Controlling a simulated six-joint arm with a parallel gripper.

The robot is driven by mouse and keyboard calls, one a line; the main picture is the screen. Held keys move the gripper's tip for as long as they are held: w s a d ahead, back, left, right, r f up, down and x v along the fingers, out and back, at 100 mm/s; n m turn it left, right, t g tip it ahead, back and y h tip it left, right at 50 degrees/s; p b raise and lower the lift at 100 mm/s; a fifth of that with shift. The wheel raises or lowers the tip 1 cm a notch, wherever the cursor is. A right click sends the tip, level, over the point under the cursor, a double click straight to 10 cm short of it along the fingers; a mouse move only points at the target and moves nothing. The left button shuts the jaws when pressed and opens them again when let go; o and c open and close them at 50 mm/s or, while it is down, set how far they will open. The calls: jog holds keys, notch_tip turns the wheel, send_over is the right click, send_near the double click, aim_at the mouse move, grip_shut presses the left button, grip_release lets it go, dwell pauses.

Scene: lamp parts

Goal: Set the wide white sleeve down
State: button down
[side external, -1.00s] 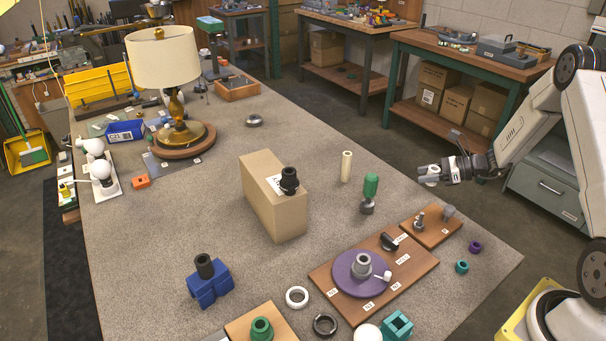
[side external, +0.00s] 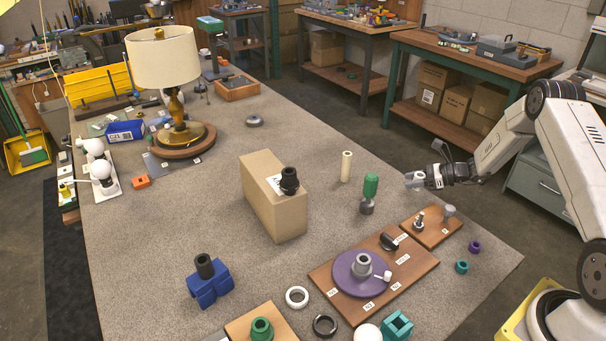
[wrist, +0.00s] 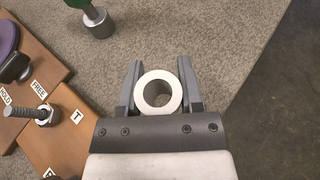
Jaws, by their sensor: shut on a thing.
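The wide white sleeve (wrist: 158,76) is a short, thick white ring, seen end-on in the wrist view with its round hole facing me. My gripper (wrist: 158,92) is shut on it, one finger on each side. In the side view my gripper (side external: 414,181) is near the table's right edge, to the right of the green-handled tool, with the white sleeve (side external: 411,181) at its tip. The sleeve appears held above the surface; its exact height cannot be told.
A green-handled tool (side external: 370,188) stands near a cream tube (side external: 346,166). A small wooden board (side external: 446,238) with bolts and a larger board (side external: 325,283) with a purple disc (side external: 350,284) lie at the front. Bare grey table (wrist: 190,30) shows beyond the sleeve, with the table edge to its right.

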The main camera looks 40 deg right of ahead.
jog(key=shift+w+f, duration=0.1)
jog(key=shift+f, duration=1.5)
jog(key=shift+f, duration=0.2)
jog(key=shift+c, duration=1.2)
grip_release()
jog(key=shift+r, duration=0.15)
jog(key=shift+s+d+r, duration=0.1)
jog(key=shift+s+d, duration=0.1)
jog(key=v, duration=1.1)
jog(key=shift+s, duration=0.2)
jog(key=shift+r, duration=0.15)
